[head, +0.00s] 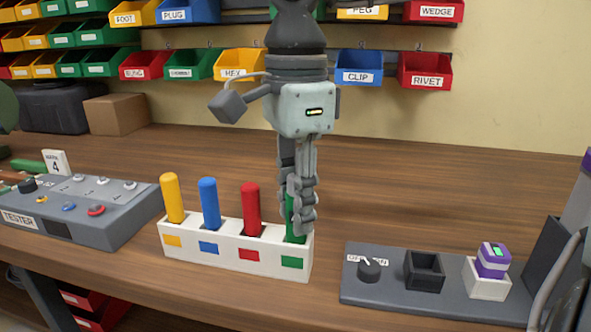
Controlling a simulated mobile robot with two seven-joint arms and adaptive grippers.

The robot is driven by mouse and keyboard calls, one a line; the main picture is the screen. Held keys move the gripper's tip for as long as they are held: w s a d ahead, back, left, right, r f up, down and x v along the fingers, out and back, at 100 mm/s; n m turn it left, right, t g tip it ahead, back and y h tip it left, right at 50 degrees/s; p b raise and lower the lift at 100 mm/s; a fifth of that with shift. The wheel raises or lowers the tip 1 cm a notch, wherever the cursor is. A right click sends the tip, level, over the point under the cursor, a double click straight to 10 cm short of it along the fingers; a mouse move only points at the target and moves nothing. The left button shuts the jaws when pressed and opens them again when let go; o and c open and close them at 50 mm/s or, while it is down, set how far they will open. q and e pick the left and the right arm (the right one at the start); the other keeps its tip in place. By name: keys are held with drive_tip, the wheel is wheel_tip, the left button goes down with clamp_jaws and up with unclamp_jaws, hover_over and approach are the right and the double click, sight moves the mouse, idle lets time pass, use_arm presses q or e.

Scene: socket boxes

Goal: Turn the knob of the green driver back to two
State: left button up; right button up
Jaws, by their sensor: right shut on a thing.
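My right gripper (298,215) points down and is shut on the green driver (291,222), around its upper part. The green driver stands upright in the right-hand slot of a white rack (226,259), above a green square. The fingers hide much of it, and I cannot make out a knob or its setting. My left gripper is not in view.
Yellow (173,199), blue (209,204) and red (250,209) drivers stand in the same rack. A grey tester (75,214) with a card reading 4 is at left. A grey board (419,292) with a dial and sockets is at right. Bins hang behind.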

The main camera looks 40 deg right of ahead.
drive_tip(key=n, duration=0.3)
drive_tip(key=shift+p, duration=0.3)
drive_tip(key=shift+n, duration=0.8)
drive_tip(key=shift+r+n+p, duration=0.1)
drive_tip(key=shift+n+p, duration=0.3)
drive_tip(key=shift+n, duration=0.8)
drive_tip(key=n, duration=0.3)
drive_tip(key=o, duration=1.2)
drive_tip(key=shift+c, duration=0.2)
